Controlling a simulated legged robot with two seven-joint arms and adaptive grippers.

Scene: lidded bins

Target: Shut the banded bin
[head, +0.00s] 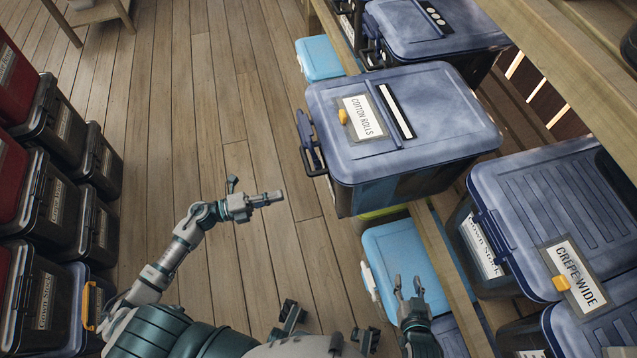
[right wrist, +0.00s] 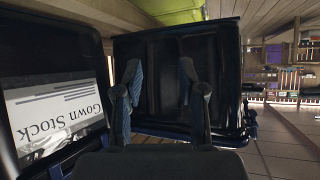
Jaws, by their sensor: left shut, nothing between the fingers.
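The bin with a white band on its lid (head: 360,105), labelled Cotton Rolls, sits on the wooden shelf in the middle of the head view. Its blue lid lies over the dark body; a dark latch (head: 311,145) stands out from its left edge. I cannot tell whether the lid is fully seated. My left gripper (head: 276,197) is shut and empty, left of and apart from this bin, above the floor. My right gripper (head: 408,284) is open and empty, below the bin near the shelf edge; its spread fingers also show in the right wrist view (right wrist: 160,75), before a dark bin (right wrist: 165,100).
A bin with dots on its lid (head: 434,18) stands behind. A Crepe Wide bin (head: 550,200) stands at the right. Light-blue bins (head: 398,250) are below. Stacked dark bins (head: 55,200) line the left side. The plank floor (head: 180,90) between is clear.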

